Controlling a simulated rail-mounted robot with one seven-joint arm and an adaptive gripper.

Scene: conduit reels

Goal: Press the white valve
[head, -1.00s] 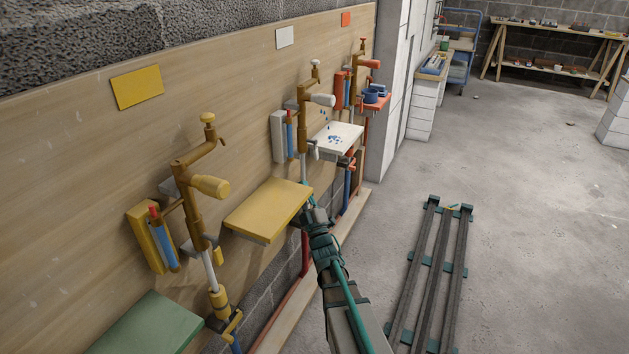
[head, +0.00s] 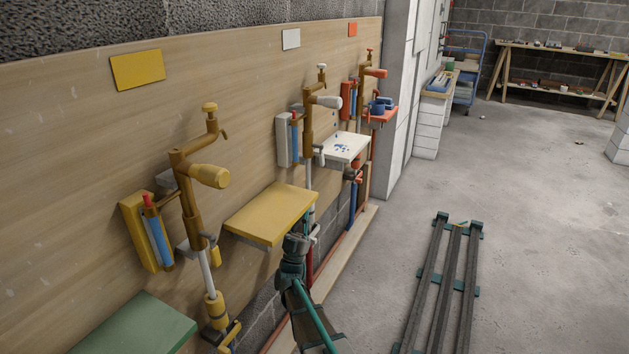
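The white station has a brown upright tap with a white knob (head: 321,69) on top and a white side handle (head: 327,102). It stands below a white plaque (head: 291,38), behind a white shelf (head: 344,147) with blue drops on it. Its pipe runs down past the yellow shelf to a small white fitting (head: 314,233), partly hidden by my gripper. Which of these parts is the valve is not certain. My gripper (head: 295,243) is at the front corner of the yellow shelf, well below the white knob. Its fingers are too small and dark to judge.
A yellow shelf (head: 270,215) and yellow tap (head: 192,210) stand nearer, with a green shelf (head: 140,325) at lower left. A red station (head: 378,115) is beyond the white one. Dark rails (head: 445,275) lie on the floor at right; grey floor around them is open.

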